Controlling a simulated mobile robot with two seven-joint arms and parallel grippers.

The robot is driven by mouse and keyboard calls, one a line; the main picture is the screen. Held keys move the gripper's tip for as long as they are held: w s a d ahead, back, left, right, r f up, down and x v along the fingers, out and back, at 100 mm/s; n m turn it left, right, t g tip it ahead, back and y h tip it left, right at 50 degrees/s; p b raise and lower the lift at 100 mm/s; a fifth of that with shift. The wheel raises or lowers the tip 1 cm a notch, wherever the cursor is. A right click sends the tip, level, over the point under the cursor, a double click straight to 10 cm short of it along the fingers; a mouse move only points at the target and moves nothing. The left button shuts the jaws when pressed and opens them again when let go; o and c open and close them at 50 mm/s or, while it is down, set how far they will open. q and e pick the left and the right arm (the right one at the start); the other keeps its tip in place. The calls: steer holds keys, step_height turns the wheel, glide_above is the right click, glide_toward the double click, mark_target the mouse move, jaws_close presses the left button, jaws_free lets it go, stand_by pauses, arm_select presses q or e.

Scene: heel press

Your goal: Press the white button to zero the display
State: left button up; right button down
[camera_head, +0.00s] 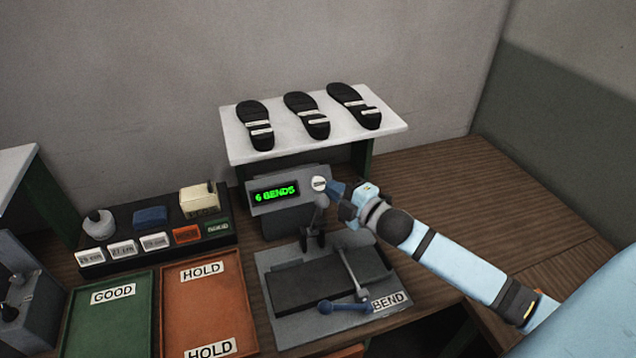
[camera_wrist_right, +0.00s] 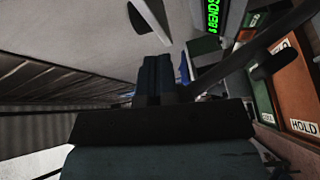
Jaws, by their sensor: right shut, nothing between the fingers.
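The white button (camera_head: 319,184) sits at the right end of the grey display box. The green display (camera_head: 275,191) beside it reads "6 BENDS"; part of it also shows at the top of the wrist view (camera_wrist_right: 213,18). My right gripper (camera_head: 334,190) is shut and empty, its blue fingertips just right of the button. I cannot tell whether they touch it. In the wrist view the shut fingers (camera_wrist_right: 157,76) point up the picture, and the button is not visible there. My left gripper is not in view.
Below the display stands a bending press (camera_head: 285,327) with upright levers and a blue-handled lever (camera_head: 344,306). Behind is a white shelf (camera_head: 238,142) with three black soles. Green GOOD (camera_head: 110,325) and orange HOLD trays (camera_head: 205,305) lie left. The wooden bench right of the shelf is clear.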

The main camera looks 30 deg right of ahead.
mark_target(319, 183)
steer(key=shift+w+f, duration=0.1)
arm_select(q)
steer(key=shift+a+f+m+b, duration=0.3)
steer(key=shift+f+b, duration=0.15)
steer(key=shift+b, duration=0.35)
arm_select(e)
steer(key=w+d+f, duration=0.1)
steer(key=w+f, duration=0.4)
steer(key=w, duration=0.1)
steer(key=shift+w+d, duration=0.25)
steer(key=shift+w, duration=0.1)
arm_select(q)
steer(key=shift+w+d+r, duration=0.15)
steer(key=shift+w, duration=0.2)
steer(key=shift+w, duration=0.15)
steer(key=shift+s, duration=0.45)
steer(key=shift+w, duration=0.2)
